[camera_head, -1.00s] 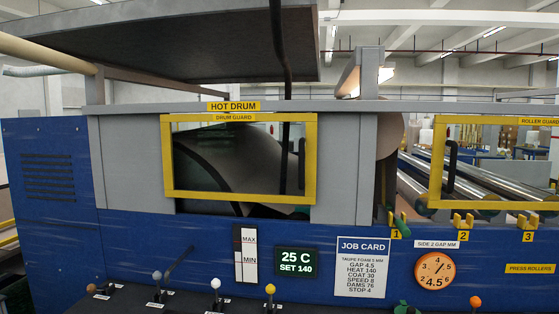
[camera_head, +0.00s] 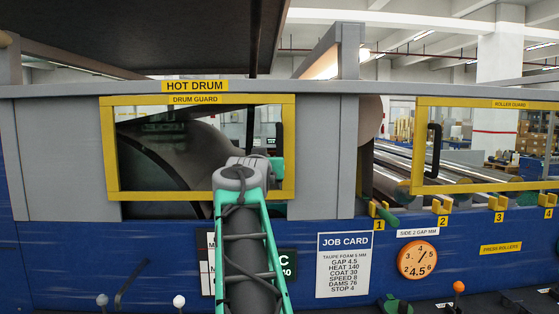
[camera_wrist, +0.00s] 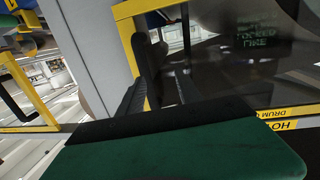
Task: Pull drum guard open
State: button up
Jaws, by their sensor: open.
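The drum guard (camera_head: 109,150) is a yellow-framed clear window over the dark hot drum, under the HOT DRUM label. Its frame sits flat in the machine front and looks shut. A black upright handle (camera_head: 279,135) is at the guard's right side, its lower part hidden behind my wrist. My gripper (camera_head: 275,160) is open, at the lower right of the guard by the handle. In the wrist view, its dark fingers are close to the guard's yellow frame (camera_wrist: 130,30), with a thin black bar beside them. Whether they touch or straddle the handle, I cannot tell.
The roller guard (camera_head: 421,145), also yellow, stands right of a grey post (camera_head: 330,160). Below are numbered yellow clips, a job card (camera_head: 343,265) and an orange gap dial (camera_head: 417,259). Lever knobs (camera_head: 179,301) stand along the front. My arm covers much of the temperature display.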

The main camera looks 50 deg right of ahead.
aim_at(279, 151)
jog(key=shift+m+h, duration=0.4)
jog(key=shift+h, duration=0.2)
jog(key=d, duration=0.1)
jog(key=s+d+r, duration=0.1)
jog(key=d+r, duration=0.1)
jog(key=shift+s+d+r+p, duration=0.1)
jog(key=shift+s+r+p, duration=0.15)
jog(key=shift+s+p, duration=0.05)
jog(key=p+x, duration=0.3)
jog(key=x, duration=0.3)
jog(key=shift+w+d+f, duration=0.1)
jog(key=shift+w+d, duration=0.15)
jog(key=shift+d, duration=0.1)
jog(key=shift+c, duration=0.5)
grip_shut()
